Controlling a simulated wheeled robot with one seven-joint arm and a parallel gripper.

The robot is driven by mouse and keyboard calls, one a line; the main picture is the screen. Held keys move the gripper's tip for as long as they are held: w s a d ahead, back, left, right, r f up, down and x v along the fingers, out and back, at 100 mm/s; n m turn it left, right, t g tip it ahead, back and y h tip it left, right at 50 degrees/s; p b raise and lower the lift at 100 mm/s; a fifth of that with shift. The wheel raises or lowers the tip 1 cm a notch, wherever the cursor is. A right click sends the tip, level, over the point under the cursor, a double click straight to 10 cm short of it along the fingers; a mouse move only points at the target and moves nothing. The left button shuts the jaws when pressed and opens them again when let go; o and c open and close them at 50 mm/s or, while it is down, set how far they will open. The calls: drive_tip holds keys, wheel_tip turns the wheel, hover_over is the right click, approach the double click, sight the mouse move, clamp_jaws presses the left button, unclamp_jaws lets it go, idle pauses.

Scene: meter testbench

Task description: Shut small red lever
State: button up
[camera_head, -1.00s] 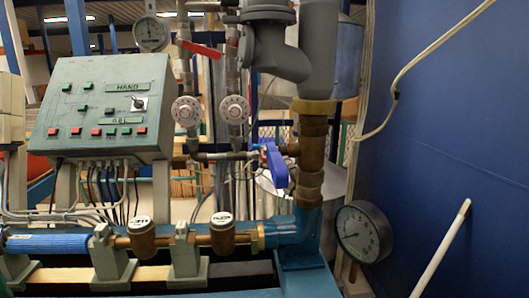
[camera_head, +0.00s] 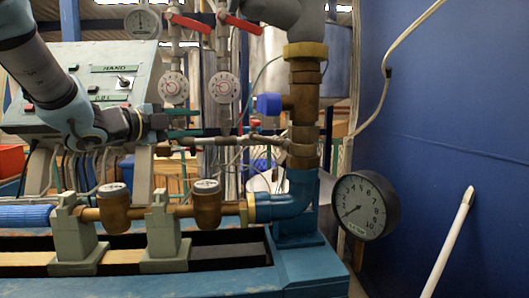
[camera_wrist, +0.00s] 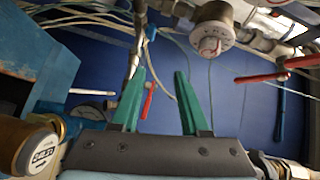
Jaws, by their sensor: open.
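The small red lever (camera_head: 255,124) sits on the thin horizontal pipework, just left of the brass vertical pipe and below a blue handle. It appears tiny in the head view. In the wrist view a red lever (camera_wrist: 148,100) shows near the left fingertip, beyond the fingers, and looks like the same one. My gripper (camera_head: 192,122) is open and empty, with its two green fingers pointing right toward the lever, apart from it. In the wrist view my gripper (camera_wrist: 158,80) has its fingers spread wide.
Two larger red levers (camera_head: 190,22) (camera_head: 242,24) sit above two round dials. The blue handle (camera_head: 268,104) is on the brass pipe (camera_head: 305,100). A pressure gauge (camera_head: 365,206) is at right. The control box (camera_head: 100,75) stands behind my arm.

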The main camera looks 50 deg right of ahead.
sight(252, 123)
drive_tip(key=s+d+m+g, duration=0.1)
drive_tip(key=s+m+g, duration=0.1)
drive_tip(key=s, duration=0.1)
drive_tip(key=s+d+m+g, duration=0.1)
drive_tip(key=s+m+g, duration=0.1)
drive_tip(key=s, duration=0.1)
drive_tip(key=s+d+m+g+b, duration=0.1)
drive_tip(key=s+m+g, duration=0.1)
drive_tip(key=s+m, duration=0.1)
drive_tip(key=shift+s+d, duration=0.3)
drive_tip(key=shift+d, duration=0.1)
drive_tip(key=p+x, duration=0.2)
drive_tip(key=x, duration=0.8)
drive_tip(key=shift+d, duration=0.1)
clamp_jaws()
drive_tip(key=shift+f, duration=0.1)
